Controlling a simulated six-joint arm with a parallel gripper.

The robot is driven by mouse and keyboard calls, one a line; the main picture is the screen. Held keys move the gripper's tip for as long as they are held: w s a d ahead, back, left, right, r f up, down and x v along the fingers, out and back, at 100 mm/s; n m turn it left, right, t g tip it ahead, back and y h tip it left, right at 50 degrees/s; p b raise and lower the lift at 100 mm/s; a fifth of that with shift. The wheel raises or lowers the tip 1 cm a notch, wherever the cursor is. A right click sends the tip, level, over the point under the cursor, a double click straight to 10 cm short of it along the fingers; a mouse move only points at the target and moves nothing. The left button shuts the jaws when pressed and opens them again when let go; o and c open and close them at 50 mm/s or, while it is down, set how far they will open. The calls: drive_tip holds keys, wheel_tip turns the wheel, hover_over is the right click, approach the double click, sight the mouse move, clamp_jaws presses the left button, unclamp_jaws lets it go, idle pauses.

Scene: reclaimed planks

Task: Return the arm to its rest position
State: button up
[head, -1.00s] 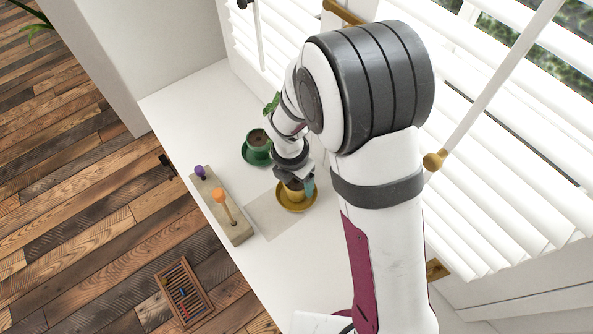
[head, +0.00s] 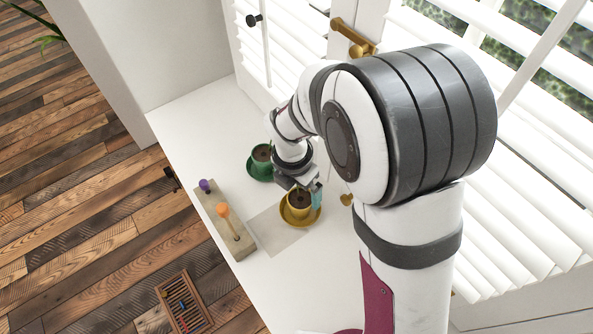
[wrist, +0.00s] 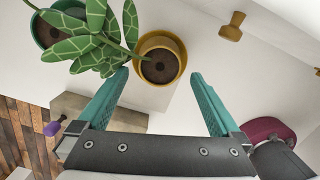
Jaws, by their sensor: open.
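My gripper (head: 306,188) is open and empty, just above the yellow pot (head: 299,202). In the wrist view its teal fingers (wrist: 158,76) are spread wide, with the yellow pot (wrist: 162,59) beyond the tips, apparently clear of both. The pot holds dark soil and stands upright on a yellow saucer (head: 300,219). My bent arm fills the middle right of the head view.
A green pot (head: 262,153) stands behind on the white counter (head: 190,125). Patterned leaves (wrist: 95,38) reach close to the left finger. A block (head: 226,222) with orange and purple knobs lies left. Shutters (head: 530,190) and a brass handle (head: 352,36) are at right.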

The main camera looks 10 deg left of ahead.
wheel_tip(320, 180, up, 10)
drive_tip(key=s, duration=0.1)
drive_tip(key=s+d+r+m+y, duration=0.1)
drive_tip(key=s+d+m, duration=0.3)
drive_tip(key=m, duration=0.7)
drive_tip(key=s+d+r+m+g, duration=0.1)
drive_tip(key=s+d+m, duration=0.3)
drive_tip(key=s+m, duration=0.4)
drive_tip(key=s+d+m+y, duration=0.1)
drive_tip(key=s+d+m, duration=0.3)
drive_tip(key=m, duration=1.2)
drive_tip(key=s, duration=0.3)
drive_tip(key=shift+r+y, duration=0.3)
drive_tip(key=shift+r, duration=0.1)
drive_tip(key=shift+w, duration=0.15)
